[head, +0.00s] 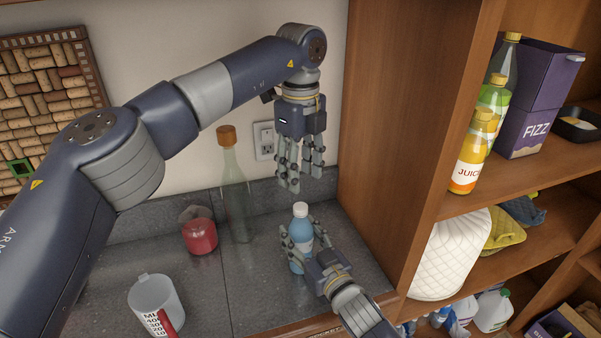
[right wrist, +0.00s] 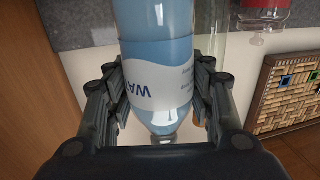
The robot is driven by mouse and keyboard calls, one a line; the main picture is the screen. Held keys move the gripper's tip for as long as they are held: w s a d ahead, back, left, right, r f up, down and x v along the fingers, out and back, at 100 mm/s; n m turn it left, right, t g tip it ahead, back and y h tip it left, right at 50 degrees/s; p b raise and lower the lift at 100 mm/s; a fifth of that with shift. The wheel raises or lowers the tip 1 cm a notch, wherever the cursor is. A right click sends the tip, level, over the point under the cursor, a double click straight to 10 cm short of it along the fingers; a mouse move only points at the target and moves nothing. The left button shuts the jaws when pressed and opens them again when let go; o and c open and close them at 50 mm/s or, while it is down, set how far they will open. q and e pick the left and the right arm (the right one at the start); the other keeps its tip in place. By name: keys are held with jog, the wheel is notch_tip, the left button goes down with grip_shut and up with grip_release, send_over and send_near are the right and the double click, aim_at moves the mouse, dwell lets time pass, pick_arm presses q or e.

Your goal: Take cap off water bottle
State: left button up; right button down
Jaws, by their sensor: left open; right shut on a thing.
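A blue water bottle (head: 299,246) with a white cap (head: 300,210) stands upright at the right end of the grey counter. My right gripper (head: 303,243) is shut on the bottle's body, below the cap. The right wrist view shows the bottle (right wrist: 162,80) upside down between the gripper's fingers (right wrist: 160,95), with its label partly visible. My left gripper (head: 302,178) is open and empty, fingers pointing down, above the cap and apart from it.
A tall glass bottle (head: 236,200) with a cork-coloured top and a red jar (head: 200,235) stand left of the bottle. A measuring cup (head: 157,300) is at the front left. A wooden shelf wall (head: 400,140) borders the counter on the right.

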aim_at(300, 206)
pick_arm(q)
jog(key=m, duration=0.6)
jog(key=shift+m, duration=0.4)
jog(key=m, duration=1.2)
jog(key=shift+m, duration=0.4)
jog(key=m, duration=1.2)
jog(key=shift+m, duration=0.4)
jog(key=m, duration=0.9)
jog(key=shift+m, duration=0.3)
jog(key=m, duration=0.4)
jog(key=shift+f+m, duration=0.3)
jog(key=shift+f, duration=0.1)
notch_tip(300, 206, down, 7)
jog(key=shift+f, duration=0.15)
